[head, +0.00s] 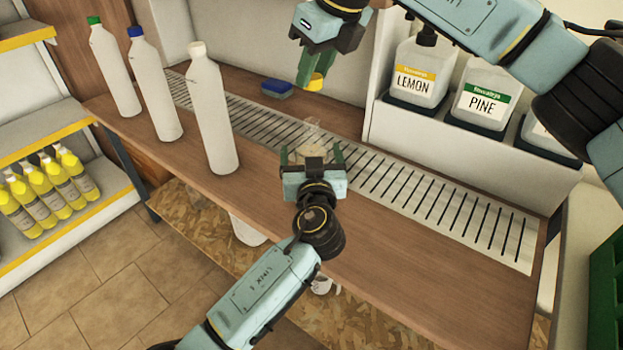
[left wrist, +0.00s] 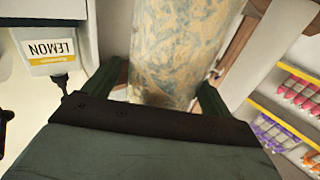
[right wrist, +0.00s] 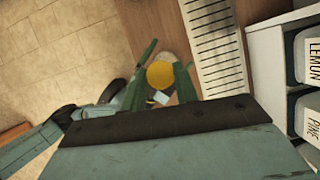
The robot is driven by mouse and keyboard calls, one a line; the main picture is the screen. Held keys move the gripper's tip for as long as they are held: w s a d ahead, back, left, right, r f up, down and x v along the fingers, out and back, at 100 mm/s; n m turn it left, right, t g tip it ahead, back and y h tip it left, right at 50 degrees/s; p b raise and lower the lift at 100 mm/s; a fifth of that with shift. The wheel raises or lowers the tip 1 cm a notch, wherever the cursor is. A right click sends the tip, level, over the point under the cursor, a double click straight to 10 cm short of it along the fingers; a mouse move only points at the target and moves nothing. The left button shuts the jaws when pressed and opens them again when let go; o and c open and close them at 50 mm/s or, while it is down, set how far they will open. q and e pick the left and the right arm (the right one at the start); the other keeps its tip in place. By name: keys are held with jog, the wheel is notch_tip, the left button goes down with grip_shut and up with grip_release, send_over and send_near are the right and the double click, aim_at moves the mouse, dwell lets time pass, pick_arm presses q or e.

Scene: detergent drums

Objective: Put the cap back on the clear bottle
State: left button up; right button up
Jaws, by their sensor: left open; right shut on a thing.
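The clear bottle (head: 313,133) stands on the counter at the drain grille, faint and see-through, with no cap visible on its top. In the left wrist view the bottle (left wrist: 178,45) fills the middle between the fingers. My left gripper (head: 311,153) is open, with a finger on each side of the bottle; I cannot tell whether they touch it. My right gripper (head: 311,78) is shut on the yellow cap (head: 316,81), held above and apart from the bottle. The cap (right wrist: 160,75) also shows between the fingers in the right wrist view.
White bottles with green, blue and white caps stand to the left, the white-capped one (head: 212,110) nearest. A blue sponge (head: 277,88) lies behind. LEMON (head: 412,85) and PINE (head: 480,104) dispensers stand at the right rear. The counter's front right (head: 420,255) is clear.

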pick_arm(q)
jog(key=shift+w, duration=0.5)
jog(key=c, duration=1.5)
pick_arm(e)
send_over(307, 122)
jog(key=s+d, duration=0.1)
jog(key=shift+d+f, duration=0.15)
jog(key=shift+f, duration=2.3)
jog(key=shift+f, duration=0.1)
jog(key=shift+f, duration=0.8)
jog(key=shift+f, duration=0.55)
